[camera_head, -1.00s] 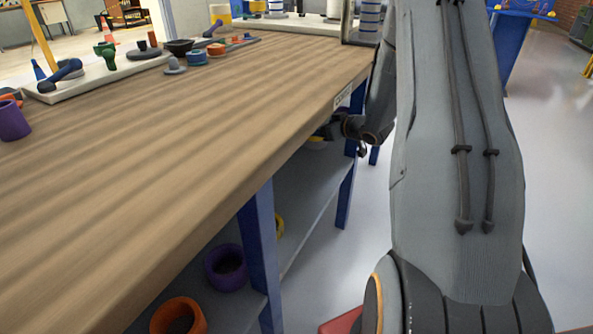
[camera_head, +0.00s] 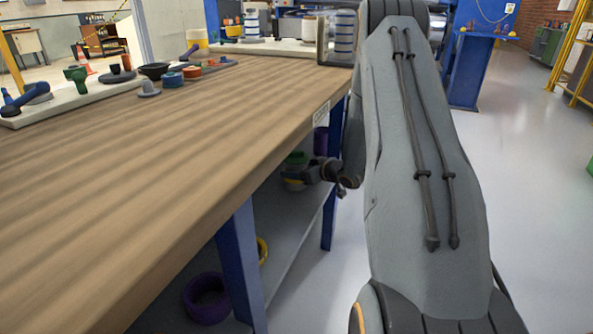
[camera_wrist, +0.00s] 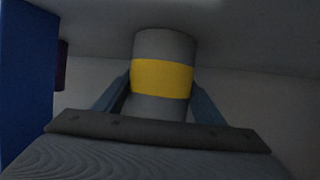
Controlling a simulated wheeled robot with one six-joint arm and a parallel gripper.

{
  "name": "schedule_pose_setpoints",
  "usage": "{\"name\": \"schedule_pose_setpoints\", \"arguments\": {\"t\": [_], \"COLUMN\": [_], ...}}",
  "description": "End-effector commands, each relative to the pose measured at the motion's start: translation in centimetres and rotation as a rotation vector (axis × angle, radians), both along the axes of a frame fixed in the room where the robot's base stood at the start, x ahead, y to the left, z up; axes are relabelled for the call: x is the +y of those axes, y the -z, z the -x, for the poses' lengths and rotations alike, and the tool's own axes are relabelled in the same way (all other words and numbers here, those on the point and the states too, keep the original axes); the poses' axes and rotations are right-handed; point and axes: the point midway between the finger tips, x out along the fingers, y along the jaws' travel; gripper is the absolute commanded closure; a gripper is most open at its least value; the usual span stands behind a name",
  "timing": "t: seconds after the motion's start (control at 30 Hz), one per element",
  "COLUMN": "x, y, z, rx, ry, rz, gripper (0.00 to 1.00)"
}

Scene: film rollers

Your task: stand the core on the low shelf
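The core, a grey cylinder with a yellow band (camera_wrist: 162,78), stands between the two fingers of my gripper (camera_wrist: 160,98) in the wrist view. The fingers lie against its sides, and it looks upright. In the head view my gripper (camera_head: 310,172) reaches in under the tabletop from the right, and the core (camera_head: 295,184) shows only as a small, partly hidden shape at its end. The low shelf (camera_head: 284,215) runs beneath the workbench. I cannot tell whether the core's base touches the shelf.
A purple ring (camera_head: 207,298) and a yellow ring (camera_head: 262,251) lie on the shelf nearer me. Blue legs (camera_head: 240,262) and the wooden tabletop (camera_head: 200,140) bound the space.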

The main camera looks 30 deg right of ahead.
Motion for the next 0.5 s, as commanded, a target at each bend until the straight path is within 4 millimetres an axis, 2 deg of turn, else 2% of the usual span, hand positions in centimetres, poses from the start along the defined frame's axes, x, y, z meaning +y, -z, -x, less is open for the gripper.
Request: {"name": "schedule_pose_setpoints", "arguments": {"t": [0.03,0.1,0.5], "x": [0.00,0.00,-0.14], "y": [0.02,0.00,-0.48], "z": [0.00,0.00,0.30], "rx": [0.000,0.000,0.000], "ry": [0.000,0.000,0.001], "rz": [0.000,0.000,0.000], "gripper": [0.30,0.18,0.18]}}
